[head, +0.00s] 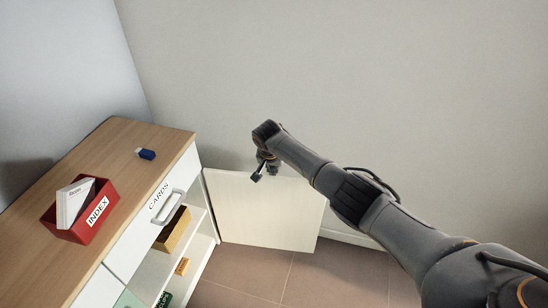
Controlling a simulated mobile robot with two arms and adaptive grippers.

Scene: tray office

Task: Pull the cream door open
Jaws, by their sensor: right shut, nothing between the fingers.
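The cream door (262,212) stands swung out from the right side of the cabinet, low near the floor, and its broad face shows. The cabinet's shelves beside it are open to view. My right gripper (258,177) is at the door's top edge in the picture. It is shut with nothing in it. I cannot tell whether it touches the door. My left gripper is not in view.
The wooden cabinet top (120,147) holds a red INDEX box (98,218) with white cards and a blue object (146,154). A white CARDS drawer (150,215) with a handle is closed. Yellow boxes (173,229) sit inside. Tiled floor (300,280) lies clear in front.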

